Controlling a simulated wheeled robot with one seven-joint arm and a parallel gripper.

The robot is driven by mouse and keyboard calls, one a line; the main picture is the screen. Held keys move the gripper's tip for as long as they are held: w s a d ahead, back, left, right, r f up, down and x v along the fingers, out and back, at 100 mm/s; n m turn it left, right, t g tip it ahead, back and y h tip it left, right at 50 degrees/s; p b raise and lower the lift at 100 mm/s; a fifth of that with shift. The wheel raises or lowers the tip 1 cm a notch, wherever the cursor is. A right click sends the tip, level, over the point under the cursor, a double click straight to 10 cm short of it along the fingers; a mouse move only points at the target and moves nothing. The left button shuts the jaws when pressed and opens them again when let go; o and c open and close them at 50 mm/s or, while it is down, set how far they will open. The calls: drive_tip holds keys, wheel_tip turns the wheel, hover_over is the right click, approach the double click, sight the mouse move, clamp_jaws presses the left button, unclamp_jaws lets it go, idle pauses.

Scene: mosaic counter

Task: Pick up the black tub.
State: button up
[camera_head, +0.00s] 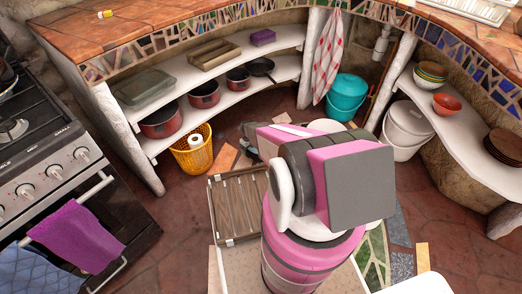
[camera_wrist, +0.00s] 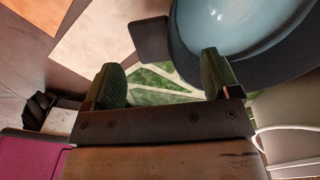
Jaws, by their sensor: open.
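In the wrist view, a round vessel with a thick dark rim (camera_wrist: 265,77) and a glossy blue-grey surface inside it fills the upper right; it looks like the black tub, cut off by the picture edge. A dark tab (camera_wrist: 150,40) juts from its left side. My gripper (camera_wrist: 163,82) is open, with nothing between its fingers. The right fingertip overlaps the dark rim in the picture; I cannot tell whether they touch.
A slatted wooden rack (camera_head: 240,205) lies left of my arm. A yellow basket (camera_head: 194,150), a teal bucket (camera_head: 346,98) and a white bin (camera_head: 406,130) stand on the floor under the curved counter. Shelves (camera_head: 225,92) hold pots and a pan. A stove (camera_head: 50,150) is at the left.

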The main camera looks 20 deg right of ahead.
sight(248, 153)
drive_tip(key=shift+a+f, duration=0.15)
drive_tip(key=shift+f, duration=1.15)
drive_tip(key=shift+a+f, duration=0.15)
drive_tip(key=shift+f, duration=1.15)
clamp_jaws()
